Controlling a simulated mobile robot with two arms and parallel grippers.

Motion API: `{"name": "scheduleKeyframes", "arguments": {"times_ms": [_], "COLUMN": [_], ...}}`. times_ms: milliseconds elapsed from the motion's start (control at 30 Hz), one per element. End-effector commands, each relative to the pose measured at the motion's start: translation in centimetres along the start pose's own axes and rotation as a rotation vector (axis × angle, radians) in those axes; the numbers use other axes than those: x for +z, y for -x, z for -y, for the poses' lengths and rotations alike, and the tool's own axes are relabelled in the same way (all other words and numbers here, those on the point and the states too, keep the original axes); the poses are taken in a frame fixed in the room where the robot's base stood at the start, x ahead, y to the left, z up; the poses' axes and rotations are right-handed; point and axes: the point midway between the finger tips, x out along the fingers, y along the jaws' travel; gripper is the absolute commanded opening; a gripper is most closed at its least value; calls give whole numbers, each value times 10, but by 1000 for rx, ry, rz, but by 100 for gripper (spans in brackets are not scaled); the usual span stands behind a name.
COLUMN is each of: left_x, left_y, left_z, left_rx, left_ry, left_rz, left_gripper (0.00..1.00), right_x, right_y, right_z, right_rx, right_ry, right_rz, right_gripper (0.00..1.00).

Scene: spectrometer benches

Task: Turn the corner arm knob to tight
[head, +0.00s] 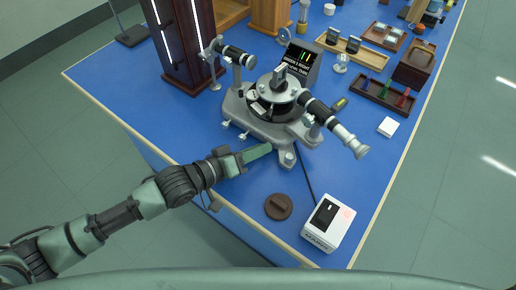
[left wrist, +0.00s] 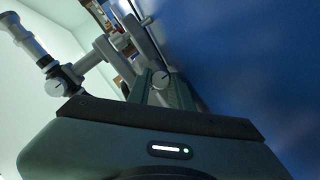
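The spectrometer (head: 272,105) stands on the blue bench with its two tubes. A small pale round knob (head: 289,158) sits on its near base foot. My left gripper (head: 266,150) reaches in from the left, low over the bench, with its fingertips just short of that foot. In the left wrist view the two green fingers (left wrist: 160,88) stand apart, and a round pale knob (left wrist: 161,79) with a dark line shows between or just beyond their tips. I cannot tell whether they touch it. Another pale dial (left wrist: 61,80) shows further left. My right gripper is not in view.
A white box (head: 328,222) with a dark panel and a brown round disc (head: 278,206) lie near the front edge. A dark cabinet lamp (head: 183,40) stands behind left. A dark tray (head: 384,97) and a white block (head: 388,127) lie right. Bare bench lies between.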

Motion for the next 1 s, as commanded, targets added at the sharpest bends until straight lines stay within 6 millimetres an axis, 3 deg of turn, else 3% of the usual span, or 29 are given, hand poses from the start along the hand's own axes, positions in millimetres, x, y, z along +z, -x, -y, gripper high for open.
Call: {"name": "scheduleKeyframes", "arguments": {"times_ms": [267,467,700,1000], "left_x": [-1,-3,-2,0], "left_y": [1,2,2,0], "left_z": [-2,-5,-8,-8], "left_rx": [-17,-61,-141,-251], "left_ry": [-36,-137,-330,-596], "left_rz": [0,1,1,2], "left_gripper": [0,0,0,0], "right_x": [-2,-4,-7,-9], "right_y": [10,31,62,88], "right_z": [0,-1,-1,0], "right_rx": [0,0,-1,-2], "right_ry": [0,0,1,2], "right_rz": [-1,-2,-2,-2], "right_gripper": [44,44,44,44]}}
